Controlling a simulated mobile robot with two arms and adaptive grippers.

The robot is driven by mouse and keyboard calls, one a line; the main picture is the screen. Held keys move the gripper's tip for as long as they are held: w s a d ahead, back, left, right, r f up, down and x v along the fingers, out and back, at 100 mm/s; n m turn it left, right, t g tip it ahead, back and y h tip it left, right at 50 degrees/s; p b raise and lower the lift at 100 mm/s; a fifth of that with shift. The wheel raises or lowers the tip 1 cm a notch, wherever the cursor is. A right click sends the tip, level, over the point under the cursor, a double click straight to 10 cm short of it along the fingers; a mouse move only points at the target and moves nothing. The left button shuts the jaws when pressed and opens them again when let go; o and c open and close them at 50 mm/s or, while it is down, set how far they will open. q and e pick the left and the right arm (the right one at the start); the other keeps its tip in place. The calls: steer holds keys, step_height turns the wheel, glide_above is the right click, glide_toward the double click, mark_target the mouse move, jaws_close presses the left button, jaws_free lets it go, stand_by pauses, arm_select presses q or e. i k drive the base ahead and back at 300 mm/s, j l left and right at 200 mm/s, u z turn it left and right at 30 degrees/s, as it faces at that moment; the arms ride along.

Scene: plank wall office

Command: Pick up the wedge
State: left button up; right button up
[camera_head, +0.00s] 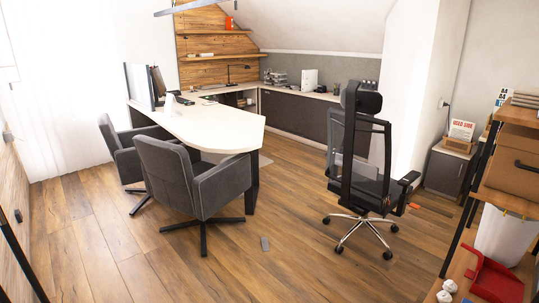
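A small flat grey piece (264,243) lies on the wooden floor in the middle foreground, between the grey armchair and the black office chair. It may be the wedge, but it is too small to make out its shape. A small orange piece (414,206) lies on the floor to the right of the office chair; its shape is also unclear. Neither of my grippers shows in the head view.
Two grey armchairs (191,178) stand at the white desk (215,128). A black office chair (358,165) stands right of centre. A shelf at right holds a cardboard box (513,170) and a red dustpan (497,281). The foreground floor is mostly clear.

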mark_target(265, 246)
steer(key=i+u, duration=0.15)
steer(key=i, duration=2.15)
steer(key=j, duration=0.1)
